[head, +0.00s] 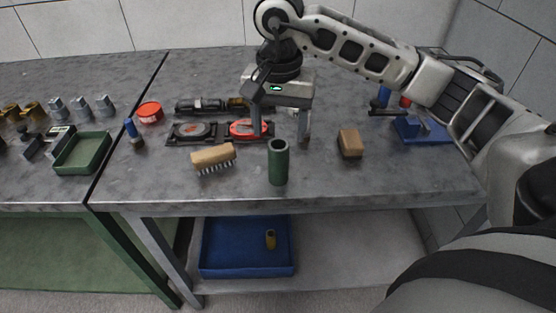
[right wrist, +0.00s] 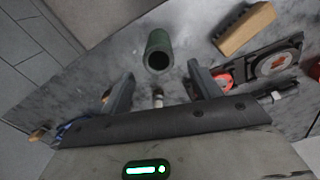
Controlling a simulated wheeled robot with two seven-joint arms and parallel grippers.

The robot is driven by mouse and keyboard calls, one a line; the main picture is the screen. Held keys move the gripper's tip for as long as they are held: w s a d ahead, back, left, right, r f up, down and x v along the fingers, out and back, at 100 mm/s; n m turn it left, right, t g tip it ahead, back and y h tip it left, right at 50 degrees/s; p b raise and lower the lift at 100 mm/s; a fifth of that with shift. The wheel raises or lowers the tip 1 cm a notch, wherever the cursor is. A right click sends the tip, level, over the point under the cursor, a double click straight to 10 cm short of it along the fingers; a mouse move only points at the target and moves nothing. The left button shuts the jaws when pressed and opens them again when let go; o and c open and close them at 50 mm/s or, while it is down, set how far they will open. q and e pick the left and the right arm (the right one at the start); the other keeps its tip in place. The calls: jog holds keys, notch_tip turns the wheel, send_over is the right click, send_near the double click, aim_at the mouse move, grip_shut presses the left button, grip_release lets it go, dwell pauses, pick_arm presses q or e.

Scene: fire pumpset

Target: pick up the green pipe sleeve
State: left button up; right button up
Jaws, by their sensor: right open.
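The green pipe sleeve (head: 278,163) stands upright near the front edge of the grey table, its open top facing up. It also shows in the right wrist view (right wrist: 159,50), ahead of the fingers and apart from them. My right gripper (head: 280,138) is open and empty above the table, behind the sleeve in the head view. Its two fingers (right wrist: 160,85) are spread wide in the right wrist view. My left gripper is not in view.
A wooden brush (head: 213,158) lies left of the sleeve, and a wooden block (head: 350,143) lies to its right. Red and black tools (head: 248,129) lie behind. A blue tray (head: 246,272) holding a small yellow piece sits on the lower shelf. A green tray (head: 82,154) stands at left.

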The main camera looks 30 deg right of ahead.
aim_at(279, 141)
notch_tip(279, 141, down, 3)
jog(key=shift+f, duration=0.15)
jog(key=shift+s+a+f+p, duration=0.15)
jog(key=shift+f+p, duration=0.25)
jog(key=shift+f, duration=0.95)
jog(key=shift+s+a+f+p, duration=0.15)
jog(key=shift+f+p, duration=0.25)
jog(key=shift+f, duration=0.95)
jog(key=c, duration=1.1)
jog(key=shift+w, duration=0.1)
grip_shut()
jog(key=shift+r, duration=0.15)
